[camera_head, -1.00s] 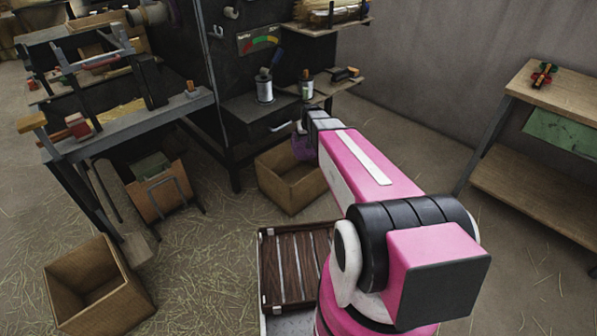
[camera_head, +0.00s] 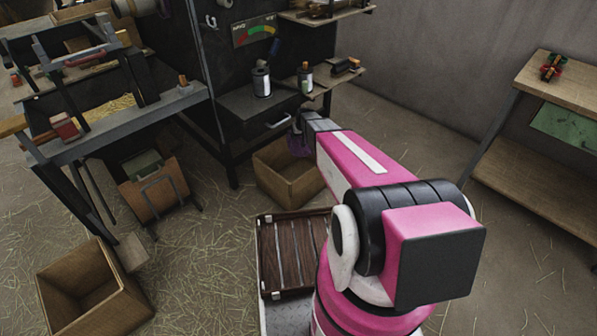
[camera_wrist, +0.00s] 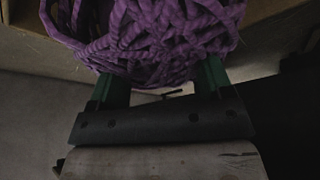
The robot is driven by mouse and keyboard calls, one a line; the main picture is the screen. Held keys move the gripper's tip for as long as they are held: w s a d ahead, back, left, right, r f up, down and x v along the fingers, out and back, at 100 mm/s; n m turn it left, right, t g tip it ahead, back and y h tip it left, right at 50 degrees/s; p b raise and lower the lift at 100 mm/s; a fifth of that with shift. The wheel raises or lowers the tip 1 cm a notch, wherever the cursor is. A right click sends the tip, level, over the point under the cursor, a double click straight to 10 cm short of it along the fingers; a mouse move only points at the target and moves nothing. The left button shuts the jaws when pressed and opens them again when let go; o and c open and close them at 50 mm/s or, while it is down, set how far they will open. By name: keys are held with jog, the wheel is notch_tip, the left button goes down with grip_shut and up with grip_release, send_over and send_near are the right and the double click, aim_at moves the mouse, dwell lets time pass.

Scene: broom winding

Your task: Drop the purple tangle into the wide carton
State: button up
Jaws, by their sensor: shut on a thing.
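The purple tangle (camera_wrist: 150,35) is a dense ball of thick strands filling the top of the wrist view. My gripper (camera_wrist: 160,82) is shut on it, with a green finger at each side. In the head view the tangle (camera_head: 299,144) shows as a small purple patch at the end of my arm, over the rear part of an open cardboard carton (camera_head: 280,192) on the floor. My arm hides the carton's right side. A second open carton (camera_head: 125,300) stands at the lower left. I cannot tell for sure which carton is the wide one.
A dark cabinet with a shelf (camera_head: 245,105) stands close behind the middle carton. A workbench (camera_head: 130,125) is at the left and a wooden table (camera_head: 570,85) at the right. Straw-strewn floor is open between the cartons.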

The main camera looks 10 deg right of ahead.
jog(key=shift+f, duration=2.25)
jog(key=o, duration=1.3)
jog(key=v, duration=1.1)
